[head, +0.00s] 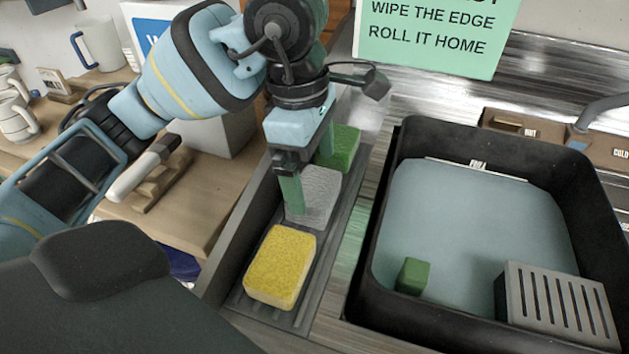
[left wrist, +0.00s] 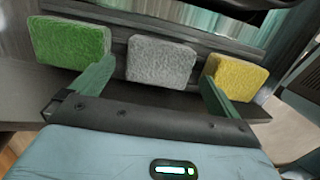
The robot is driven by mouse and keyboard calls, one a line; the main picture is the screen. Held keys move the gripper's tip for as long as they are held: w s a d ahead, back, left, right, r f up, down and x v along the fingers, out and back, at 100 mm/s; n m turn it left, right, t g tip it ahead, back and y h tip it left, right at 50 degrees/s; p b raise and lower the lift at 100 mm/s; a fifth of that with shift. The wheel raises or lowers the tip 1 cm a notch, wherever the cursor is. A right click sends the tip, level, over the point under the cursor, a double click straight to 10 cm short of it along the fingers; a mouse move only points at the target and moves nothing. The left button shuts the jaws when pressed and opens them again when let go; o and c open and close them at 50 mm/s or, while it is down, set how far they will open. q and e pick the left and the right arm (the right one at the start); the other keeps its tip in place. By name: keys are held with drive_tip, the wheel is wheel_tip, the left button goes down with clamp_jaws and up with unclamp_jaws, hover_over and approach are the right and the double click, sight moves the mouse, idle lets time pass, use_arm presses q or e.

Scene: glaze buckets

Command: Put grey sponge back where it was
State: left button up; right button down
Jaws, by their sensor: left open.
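The grey sponge (head: 318,188) lies in the long dark tray (head: 250,205), between the green sponge (head: 340,146) and the yellow sponge (head: 281,265). In the left wrist view the grey sponge (left wrist: 160,60) is in the middle, with the green sponge (left wrist: 70,42) on its left and the yellow sponge (left wrist: 240,80) on its right. My left gripper (head: 310,190) is over the tray at the grey sponge. Its green fingers (left wrist: 152,85) are open, one on each side of the grey sponge, with visible gaps. My right gripper is not in view.
A black basin (head: 385,230) of bluish water stands right of the tray, with a small green block (head: 412,276) and a slotted grey box (head: 556,306) in it. A green sign (head: 425,35) hangs behind. Mugs (head: 100,42) and a brush-like tool (head: 145,168) are on the left wooden counter.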

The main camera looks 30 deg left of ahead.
sight(305, 184)
use_arm(q)
wheel_tip(305, 184, up, 8)
drive_tip(key=p, duration=0.1)
drive_tip(key=shift+a+f, duration=0.15)
drive_tip(key=shift+a, duration=0.3)
drive_tip(key=shift+s+f, duration=0.1)
drive_tip(key=shift+s, duration=0.1)
